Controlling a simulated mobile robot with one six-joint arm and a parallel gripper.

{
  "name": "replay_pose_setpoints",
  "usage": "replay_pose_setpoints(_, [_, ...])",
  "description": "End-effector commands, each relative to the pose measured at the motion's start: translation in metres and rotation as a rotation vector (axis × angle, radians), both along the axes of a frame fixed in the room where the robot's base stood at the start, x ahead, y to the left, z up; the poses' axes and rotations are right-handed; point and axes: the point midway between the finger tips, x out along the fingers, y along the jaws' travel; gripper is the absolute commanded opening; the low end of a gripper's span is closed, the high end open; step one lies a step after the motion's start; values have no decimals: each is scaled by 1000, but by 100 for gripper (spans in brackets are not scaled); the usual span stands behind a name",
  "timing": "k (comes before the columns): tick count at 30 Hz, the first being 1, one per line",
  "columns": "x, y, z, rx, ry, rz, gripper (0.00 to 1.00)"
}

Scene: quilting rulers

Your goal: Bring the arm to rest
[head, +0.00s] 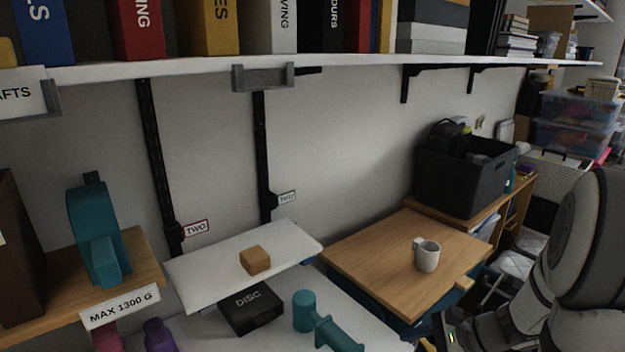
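My arm shows at the right edge in the head view, its grey and pale links bent down toward the lower right. What looks like my gripper (452,330) is a dark part with a small yellow-green light at the bottom edge, in front of the wooden table. Its fingers cannot be made out, so I cannot tell whether it is open or shut, or whether it holds anything.
A white mug (427,256) stands on the wooden tabletop (375,250), near my arm. A brown block (255,260) sits on a tilted-looking white board (205,277). A black box (250,312) and teal tool (325,325) lie below. A dark crate (460,175) stands behind.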

Motion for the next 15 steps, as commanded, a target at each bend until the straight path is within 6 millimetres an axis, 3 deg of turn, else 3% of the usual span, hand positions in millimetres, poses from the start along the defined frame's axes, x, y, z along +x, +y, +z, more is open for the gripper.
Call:
replay_pose_setpoints(1, [-10, 17, 30, -81, -34, 122, 51])
replay_pose_setpoints(6, [-50, 50, 84, -365, -153, 528, 51])
replay_pose_setpoints(15, [-94, 60, 173, -846, -413, 1137, 51])
